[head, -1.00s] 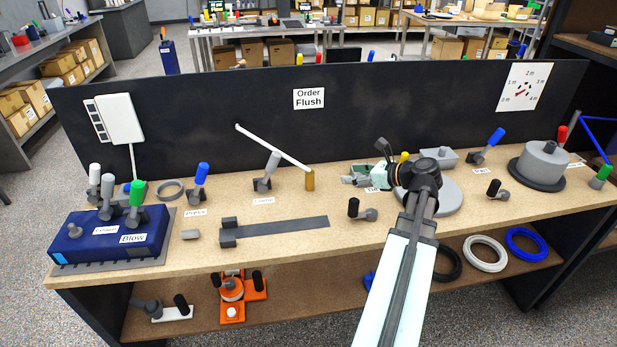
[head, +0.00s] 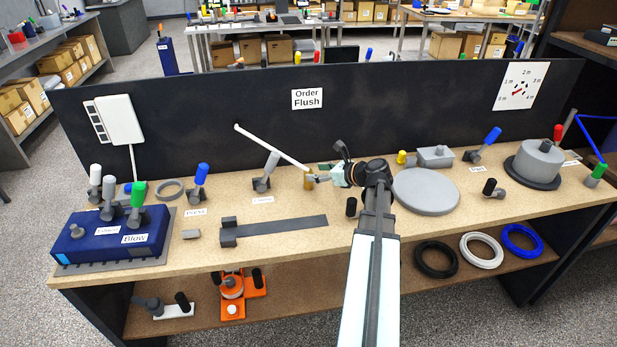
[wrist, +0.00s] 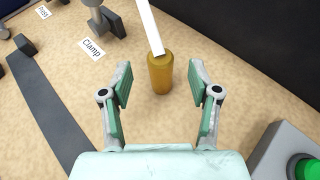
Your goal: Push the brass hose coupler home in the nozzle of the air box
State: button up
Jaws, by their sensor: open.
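A Clamp lever (head: 266,172) stands left of the coupler, with a dark flat strip (head: 285,229) in front. A black panel (head: 400,110) closes the back. A grey box with a green button (wrist: 300,155) is near my gripper. A grey disc (head: 426,192) lies right.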

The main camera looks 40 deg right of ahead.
aim_at(310, 171)
jog(key=p+x, duration=0.1)
jog(key=x, duration=0.3)
jog(key=shift+w, duration=0.15)
grip_shut()
